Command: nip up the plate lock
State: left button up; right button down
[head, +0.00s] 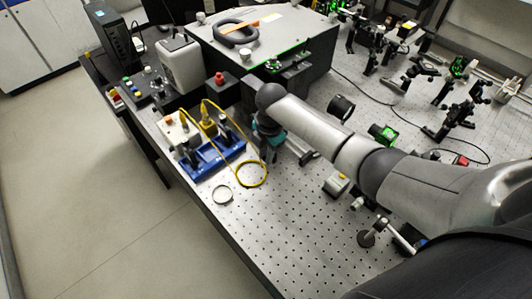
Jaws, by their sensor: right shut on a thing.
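My right arm reaches in from the right. Its gripper (267,154) points down at the breadboard, just right of the blue rack and by the yellow cable loop. The fingers are small and partly dark here. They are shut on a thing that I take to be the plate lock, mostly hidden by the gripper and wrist. Short metal parts (303,152) lie just right of the fingers. My left gripper is not in view.
A blue rack (215,160) with a yellow cable (252,182) stands left of the gripper. A large grey box (300,45) stands behind. Optics mounts (383,134) crowd the right.

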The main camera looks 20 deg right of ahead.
jog(key=shift+s+d+r+t+p, duration=0.15)
jog(key=shift+s+t+p, duration=0.15)
jog(key=shift+t+p, duration=0.55)
jog(key=shift+s+t+y+p, duration=0.15)
jog(key=shift+t+y+p, duration=0.3)
jog(key=shift+p, duration=0.15)
jog(key=shift+f+t, duration=0.25)
jog(key=shift+t, duration=0.15)
jog(key=shift+s+d+f+t+y, duration=0.15)
jog(key=shift+t+y, duration=0.2)
jog(key=shift+t, duration=0.25)
jog(key=shift+s+t+y+b, duration=0.1)
jog(key=shift+t+y+b, duration=0.2)
jog(key=shift+t, duration=0.6)
